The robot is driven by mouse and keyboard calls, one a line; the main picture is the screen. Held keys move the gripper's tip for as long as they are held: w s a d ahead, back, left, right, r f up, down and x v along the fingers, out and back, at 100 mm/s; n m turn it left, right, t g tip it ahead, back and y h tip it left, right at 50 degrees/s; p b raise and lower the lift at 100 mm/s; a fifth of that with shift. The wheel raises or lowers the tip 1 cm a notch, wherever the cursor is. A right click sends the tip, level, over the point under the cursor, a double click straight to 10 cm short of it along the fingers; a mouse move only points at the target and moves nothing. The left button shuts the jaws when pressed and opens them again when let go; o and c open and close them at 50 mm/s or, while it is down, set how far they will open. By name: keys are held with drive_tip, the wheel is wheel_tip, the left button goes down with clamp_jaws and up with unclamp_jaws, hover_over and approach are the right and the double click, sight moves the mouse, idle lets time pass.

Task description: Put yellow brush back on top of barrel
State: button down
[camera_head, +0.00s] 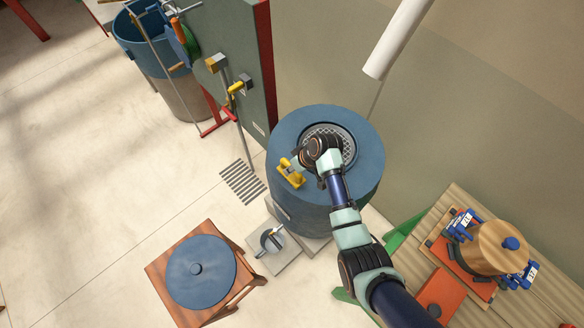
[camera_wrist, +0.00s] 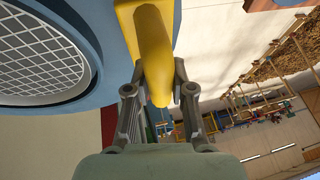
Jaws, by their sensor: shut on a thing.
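The yellow brush (camera_head: 291,173) is at the left edge of the blue barrel's top in the head view. The barrel (camera_head: 366,150) stands upright, with a round mesh-covered opening in its top. My gripper (camera_head: 298,161) is over the barrel's left side, beside the brush. In the wrist view, my gripper (camera_wrist: 158,93) has its two fingers shut on the yellow brush's handle (camera_wrist: 152,45). The barrel's blue rim (camera_wrist: 108,35) and white mesh lie just left of the brush there. I cannot tell whether the brush touches the barrel top.
A wooden stool (camera_head: 165,272) with a blue lid (camera_head: 201,271) stands front left. A grey panel (camera_head: 228,50) with a red edge is behind the barrel. A slatted table (camera_head: 545,235) holding a wooden drum (camera_head: 497,247) is at right. A bin (camera_head: 185,93) stands back left.

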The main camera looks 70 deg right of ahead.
drive_tip(key=c, duration=1.5)
unclamp_jaws()
drive_tip(key=shift+f, duration=0.15)
drive_tip(key=o, duration=0.5)
drive_tip(key=shift+r, duration=0.35)
drive_tip(key=v, duration=1.1)
drive_tip(key=shift+s+r+p, duration=0.25)
drive_tip(key=shift+r+p, duration=0.05)
